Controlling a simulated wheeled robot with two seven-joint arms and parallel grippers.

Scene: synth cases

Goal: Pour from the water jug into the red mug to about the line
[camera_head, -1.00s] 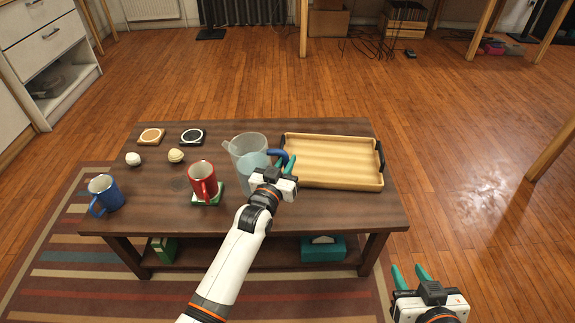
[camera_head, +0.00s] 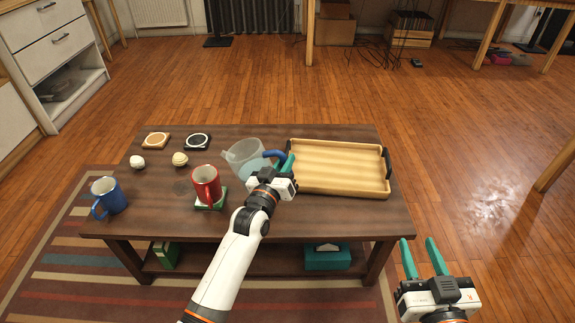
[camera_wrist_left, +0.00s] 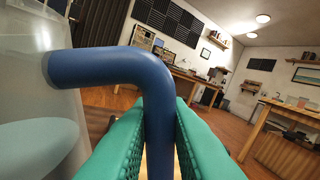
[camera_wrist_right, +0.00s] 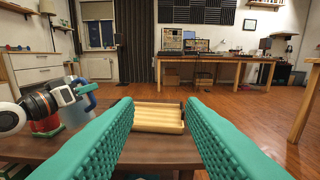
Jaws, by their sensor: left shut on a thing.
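The clear water jug (camera_head: 243,155) with a blue handle (camera_head: 274,154) is tilted, its spout pointing left towards the red mug. It holds pale blue water. My left gripper (camera_head: 287,165) is shut on the handle, which also shows between the fingers in the left wrist view (camera_wrist_left: 152,85). The red mug (camera_head: 206,183) stands upright on a green coaster (camera_head: 213,204), left of and nearer than the jug. I see no stream between them. The mug's line and contents cannot be made out. My right gripper (camera_head: 425,260) is open and empty, off the table's front right.
A wooden tray (camera_head: 335,191) with dark handles lies right of the jug. A blue mug (camera_head: 107,197) stands at the table's left. Two balls (camera_head: 180,159) and two coasters, one dark (camera_head: 197,141), lie behind the mugs. The table (camera_head: 300,222) is bare along its front right.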

